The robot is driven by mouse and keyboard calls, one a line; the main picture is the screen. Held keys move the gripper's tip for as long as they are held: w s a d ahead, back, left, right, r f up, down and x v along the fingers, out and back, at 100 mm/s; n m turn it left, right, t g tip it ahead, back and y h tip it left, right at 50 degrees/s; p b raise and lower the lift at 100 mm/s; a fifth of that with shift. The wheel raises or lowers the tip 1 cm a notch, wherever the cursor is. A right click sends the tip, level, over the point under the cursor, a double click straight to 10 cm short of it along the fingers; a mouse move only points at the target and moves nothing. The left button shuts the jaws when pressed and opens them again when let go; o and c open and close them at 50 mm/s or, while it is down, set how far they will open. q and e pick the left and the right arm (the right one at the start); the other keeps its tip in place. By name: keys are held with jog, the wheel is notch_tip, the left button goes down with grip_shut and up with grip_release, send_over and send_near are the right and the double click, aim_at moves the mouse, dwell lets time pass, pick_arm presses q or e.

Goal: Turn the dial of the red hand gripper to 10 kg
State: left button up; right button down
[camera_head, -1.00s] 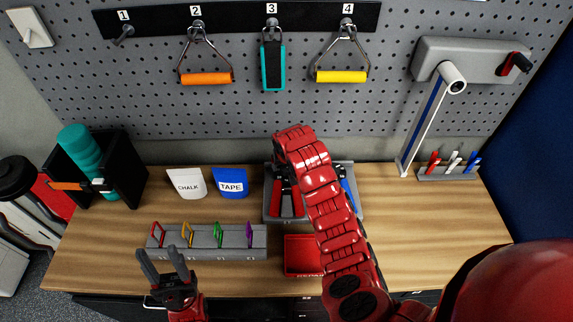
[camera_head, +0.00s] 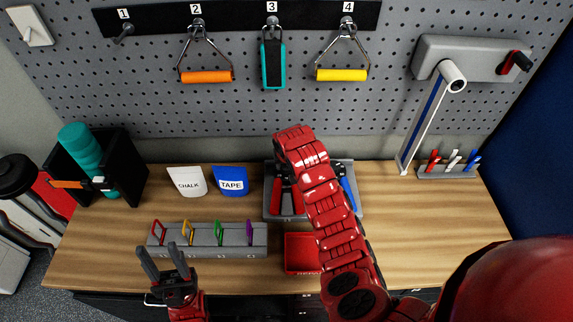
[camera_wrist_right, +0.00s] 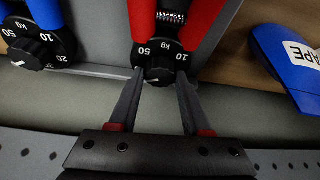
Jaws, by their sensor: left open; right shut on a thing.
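The red hand gripper (camera_head: 277,195) lies in a grey tray (camera_head: 268,216) on the bench, partly hidden by my right arm. My right gripper (camera_wrist_right: 160,80) is shut on this dial, one finger on each side. My left gripper (camera_head: 164,262) is open and empty, in front of the grey strip.
A blue hand gripper (camera_head: 347,186) lies right of the red one; its dial (camera_wrist_right: 40,50) is close by. A red bin (camera_head: 300,254) and a grey strip (camera_head: 205,241) with colored clips stand in front. Chalk (camera_head: 187,182) and tape (camera_head: 231,181) pouches stand left.

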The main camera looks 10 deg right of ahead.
jog(key=shift+f+n+b, duration=0.1)
jog(key=shift+n+b, duration=0.2)
jog(key=shift+b, duration=0.25)
